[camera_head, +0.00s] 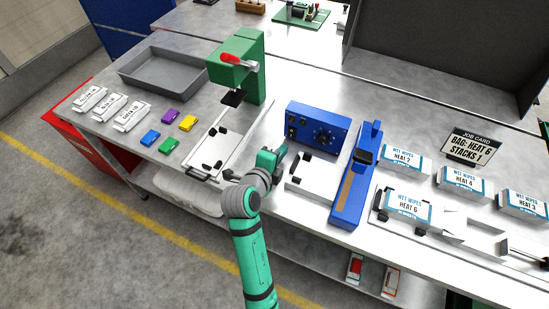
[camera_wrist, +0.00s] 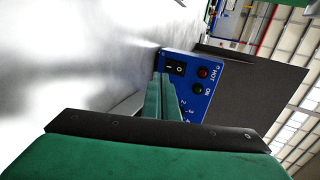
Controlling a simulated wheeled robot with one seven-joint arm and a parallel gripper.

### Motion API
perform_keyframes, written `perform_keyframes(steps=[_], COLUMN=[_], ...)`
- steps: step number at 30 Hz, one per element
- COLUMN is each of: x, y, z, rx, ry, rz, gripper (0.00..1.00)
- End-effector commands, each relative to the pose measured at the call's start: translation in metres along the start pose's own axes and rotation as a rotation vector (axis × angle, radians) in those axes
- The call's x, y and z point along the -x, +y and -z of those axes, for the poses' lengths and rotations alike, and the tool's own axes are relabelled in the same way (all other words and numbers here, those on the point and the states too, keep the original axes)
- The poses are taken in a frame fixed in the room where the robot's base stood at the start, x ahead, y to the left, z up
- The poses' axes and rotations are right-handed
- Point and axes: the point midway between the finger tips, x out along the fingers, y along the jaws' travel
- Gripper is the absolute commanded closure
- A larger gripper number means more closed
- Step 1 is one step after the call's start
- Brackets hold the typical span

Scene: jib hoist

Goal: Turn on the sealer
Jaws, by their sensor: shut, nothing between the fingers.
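The sealer's blue control box (camera_head: 318,128) stands on the bench with a dial on its front and a black switch at its left end. The blue sealer bar (camera_head: 357,175) lies to its right. In the wrist view the box's panel (camera_wrist: 195,85) shows a black rocker switch (camera_wrist: 175,68) marked I and O, beside a red HOT lamp (camera_wrist: 203,72) and a green ON lamp (camera_wrist: 197,91). Both lamps look dark. My gripper (camera_head: 275,157) is shut and empty, in front of the box's left end. Its fingers (camera_wrist: 165,98) point toward the panel just by the switch; contact cannot be told.
A green press (camera_head: 240,68) with a red handle stands left of the box. A white fixture (camera_head: 215,145) lies below it. Wet-wipes packs (camera_head: 403,158) and a job card (camera_head: 470,147) stand at right. A grey tray (camera_head: 163,73) and colored blocks are at left.

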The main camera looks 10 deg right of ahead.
Motion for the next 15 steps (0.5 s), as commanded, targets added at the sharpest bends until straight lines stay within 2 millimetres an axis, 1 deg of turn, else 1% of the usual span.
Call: perform_keyframes(steps=[1,6,10,15], x=[-0.01,-0.034,-0.045,-0.051], y=[0.0,-0.006,-0.009,-0.011], z=[0.0,-0.001,-0.002,-0.002], rx=[0.001,0.0,0.001,0.001], ry=[0.001,-0.001,-0.003,-0.003], rz=[-0.002,0.0,-0.001,0.0], gripper=[1.0,1.0,1.0,1.0])
